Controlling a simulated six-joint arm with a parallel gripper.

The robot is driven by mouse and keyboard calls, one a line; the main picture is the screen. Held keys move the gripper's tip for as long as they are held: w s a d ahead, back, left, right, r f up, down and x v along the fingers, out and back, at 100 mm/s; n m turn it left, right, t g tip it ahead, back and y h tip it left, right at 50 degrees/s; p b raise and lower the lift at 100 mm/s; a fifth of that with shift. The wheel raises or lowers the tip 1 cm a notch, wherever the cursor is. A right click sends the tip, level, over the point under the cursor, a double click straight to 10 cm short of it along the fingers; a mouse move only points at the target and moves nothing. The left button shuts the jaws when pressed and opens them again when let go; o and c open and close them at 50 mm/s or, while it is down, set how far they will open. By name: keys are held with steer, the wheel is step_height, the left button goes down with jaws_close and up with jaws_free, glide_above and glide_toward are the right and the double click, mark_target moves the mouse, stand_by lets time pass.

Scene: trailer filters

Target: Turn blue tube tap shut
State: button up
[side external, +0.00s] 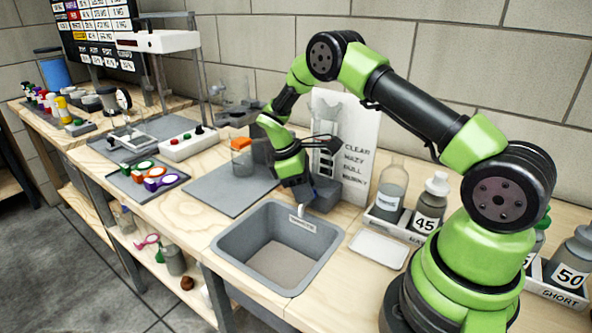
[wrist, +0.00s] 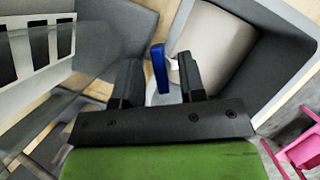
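The blue tap handle (wrist: 159,68) shows in the wrist view as a narrow upright blue bar. It lies between the two black fingers of my gripper (wrist: 160,78), with a gap to each finger. The fingers are apart and no grip shows. In the side view my gripper (side external: 301,196) is low at the back edge of the sink, in front of a grey block (side external: 326,196) by the sign with a clear tube. My gripper hides most of the tap there. I cannot tell the tap's exact angle from the side view.
The grey sink (side external: 279,250) opens just in front of my gripper. A grey mat (side external: 228,191) with a beaker (side external: 241,160) is to the left. Bottles in a rack (side external: 391,222) and a white tray (side external: 379,248) are to the right. The lettered sign (side external: 358,155) stands behind.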

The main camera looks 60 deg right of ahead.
steer(key=n+t, duration=0.1)
steer(key=n, duration=0.2)
steer(key=n+t+h, duration=0.1)
steer(key=n, duration=0.2)
steer(key=shift+s+a+n+h, duration=0.15)
steer(key=shift+n+h, duration=0.15)
steer(key=shift+n, duration=0.1)
steer(key=w+a+r+m+t+y, duration=0.2)
steer(key=a+r+m+t+y, duration=0.1)
steer(key=a+r, duration=0.4)
steer(key=w+a+r+m+t+y, duration=0.25)
steer(key=a+r+m, duration=0.2)
steer(key=r, duration=0.45)
step_height(320, 180, up, 11)
steer(key=a+m+t, duration=0.1)
steer(key=m+t, duration=0.6)
steer(key=m, duration=0.4)
steer(key=shift+a+m, duration=0.15)
steer(key=shift+m, duration=0.2)
steer(key=shift+f, duration=0.15)
